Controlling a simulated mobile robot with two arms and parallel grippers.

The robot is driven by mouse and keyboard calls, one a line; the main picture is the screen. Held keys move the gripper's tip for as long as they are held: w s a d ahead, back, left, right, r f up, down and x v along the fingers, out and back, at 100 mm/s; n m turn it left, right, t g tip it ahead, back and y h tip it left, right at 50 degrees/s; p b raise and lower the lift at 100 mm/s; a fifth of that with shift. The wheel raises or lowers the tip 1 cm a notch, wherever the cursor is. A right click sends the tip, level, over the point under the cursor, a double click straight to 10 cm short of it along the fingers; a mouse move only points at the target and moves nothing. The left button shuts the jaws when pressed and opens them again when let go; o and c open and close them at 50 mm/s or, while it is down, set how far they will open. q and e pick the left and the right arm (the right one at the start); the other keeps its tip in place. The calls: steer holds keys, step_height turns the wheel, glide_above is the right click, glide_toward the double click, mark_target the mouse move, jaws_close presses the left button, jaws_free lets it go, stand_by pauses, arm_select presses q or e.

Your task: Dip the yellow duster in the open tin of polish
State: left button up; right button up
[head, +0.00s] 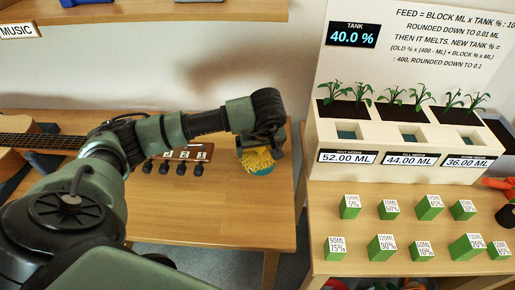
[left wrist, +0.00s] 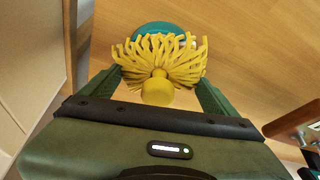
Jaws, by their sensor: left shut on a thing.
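The yellow duster (head: 258,160) has a mop of thick yellow strands and a rounded knob, seen clearly in the left wrist view (left wrist: 158,90). My left gripper (head: 262,143) is shut on it, with one green finger on each side, and points down over the left table. A round teal thing, apparently the tin of polish (left wrist: 152,29), shows just beyond the strands in the left wrist view. In the head view only a teal edge shows below the strands. The strands hide its opening, so I cannot tell whether they touch the polish. My right gripper is not in view.
Across a gap, the right table holds a white planter (head: 400,140) and several green blocks (head: 383,248). The left table's front is clear.

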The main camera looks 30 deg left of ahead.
arm_select(q)
steer(key=shift+s+f, duration=0.15)
steer(key=shift+f, duration=0.2)
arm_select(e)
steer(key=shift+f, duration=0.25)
arm_select(q)
steer(key=shift+w+d+r+p, duration=0.1)
steer(key=shift+r+p, duration=0.55)
steer(key=shift+r, duration=0.3)
steer(key=shift+w+d+r+p, duration=0.1)
steer(key=shift+r+p, duration=0.5)
steer(key=shift+r, duration=0.35)
step_height(320, 180, up, 2)
steer(key=shift+a+r+p, duration=0.1)
steer(key=shift+p, duration=0.6)
steer(key=shift+r+p, duration=0.45)
steer(key=shift+r, duration=0.35)
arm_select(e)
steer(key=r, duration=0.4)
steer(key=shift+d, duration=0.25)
